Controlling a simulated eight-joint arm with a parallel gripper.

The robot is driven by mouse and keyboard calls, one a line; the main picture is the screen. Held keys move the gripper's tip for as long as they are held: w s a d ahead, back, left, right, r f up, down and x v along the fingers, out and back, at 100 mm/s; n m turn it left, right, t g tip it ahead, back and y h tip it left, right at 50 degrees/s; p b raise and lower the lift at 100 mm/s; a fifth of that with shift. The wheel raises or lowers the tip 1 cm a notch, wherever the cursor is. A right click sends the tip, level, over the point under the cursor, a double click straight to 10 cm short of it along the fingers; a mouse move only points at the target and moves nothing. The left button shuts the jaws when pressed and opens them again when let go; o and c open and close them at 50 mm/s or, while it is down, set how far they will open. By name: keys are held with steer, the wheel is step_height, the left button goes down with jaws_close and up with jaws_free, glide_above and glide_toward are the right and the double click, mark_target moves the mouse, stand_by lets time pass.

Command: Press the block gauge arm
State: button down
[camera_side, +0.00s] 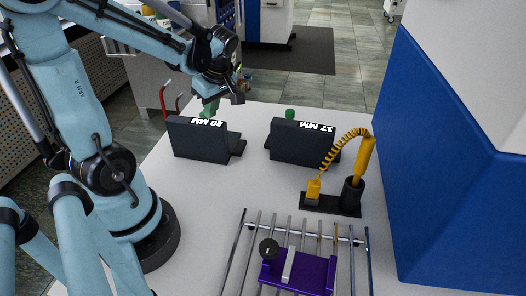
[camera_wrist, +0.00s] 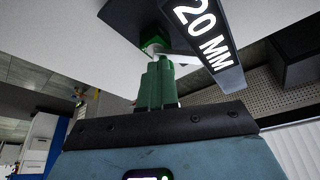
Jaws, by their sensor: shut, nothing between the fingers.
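In the wrist view the closed fingers (camera_wrist: 158,75) are empty, right by a green piece (camera_wrist: 148,34) next to the 20 MM gauge (camera_wrist: 205,40). I cannot tell whether they touch it.
A yellow tool with a coiled cord stands in a black holder (camera_side: 330,203) at the right. A metal rack (camera_side: 246,240) with a purple block (camera_side: 310,272) is at the front. A large blue and white machine (camera_side: 440,160) bounds the right side.

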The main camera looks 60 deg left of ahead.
steer(key=shift+w+a+n+g, duration=0.1)
steer(key=shift+a+n+g, duration=0.2)
steer(key=shift+a+n, duration=0.75)
steer(key=shift+w+a+n+g, duration=0.1)
steer(key=shift+a+n+g, duration=0.2)
steer(key=shift+a+n, duration=0.7)
steer(key=shift+a+m, duration=0.25)
steer(key=shift+a, duration=0.1)
steer(key=a+v, duration=0.1)
steer(key=v, duration=0.9)
steer(key=shift+w, duration=0.4)
steer(key=shift+a+r, duration=0.1)
